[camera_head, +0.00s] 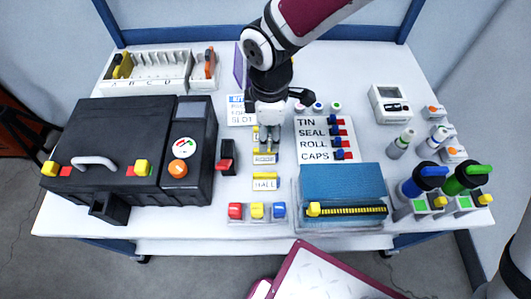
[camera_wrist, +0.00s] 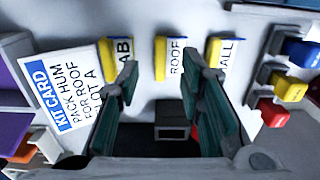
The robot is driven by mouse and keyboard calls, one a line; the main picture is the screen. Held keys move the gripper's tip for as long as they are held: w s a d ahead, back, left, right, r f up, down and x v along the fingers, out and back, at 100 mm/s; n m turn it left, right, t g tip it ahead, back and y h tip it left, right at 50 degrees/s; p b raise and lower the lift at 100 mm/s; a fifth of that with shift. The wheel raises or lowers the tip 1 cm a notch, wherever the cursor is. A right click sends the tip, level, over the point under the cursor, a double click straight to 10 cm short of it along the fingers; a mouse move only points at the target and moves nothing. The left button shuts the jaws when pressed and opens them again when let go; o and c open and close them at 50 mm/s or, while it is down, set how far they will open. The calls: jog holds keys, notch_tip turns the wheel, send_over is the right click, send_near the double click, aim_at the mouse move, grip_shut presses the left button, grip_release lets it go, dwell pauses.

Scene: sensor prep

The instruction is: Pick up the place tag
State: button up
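Three white place tags with yellow bars stand in a row on the table. In the wrist view they are a LAB tag (camera_wrist: 123,52), partly covered by a finger, a ROOF tag (camera_wrist: 174,60) and a HALL tag (camera_wrist: 226,56). In the head view the ROOF tag (camera_head: 265,159) and HALL tag (camera_head: 265,184) show below my gripper (camera_head: 268,136), which hides most of the LAB tag. My gripper (camera_wrist: 162,76) is open and empty. In the wrist view the ROOF tag appears between its fingertips.
A black case (camera_head: 112,135) stands left. A label board (camera_head: 310,131) and blue-topped box (camera_head: 343,184) stand right. Red, yellow and blue blocks (camera_head: 257,211) sit at the front. A slotted rack (camera_head: 158,75) is at the back left. Bottles and small devices are far right.

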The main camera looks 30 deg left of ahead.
aim_at(265, 156)
jog(key=f+b, duration=0.1)
jog(key=f, duration=0.2)
jog(key=f+b, duration=0.1)
jog(key=f, duration=0.1)
jog(key=shift+s+a+f+b, duration=0.15)
jog(key=shift+a+b, duration=0.1)
jog(key=shift+b, duration=0.1)
grip_shut()
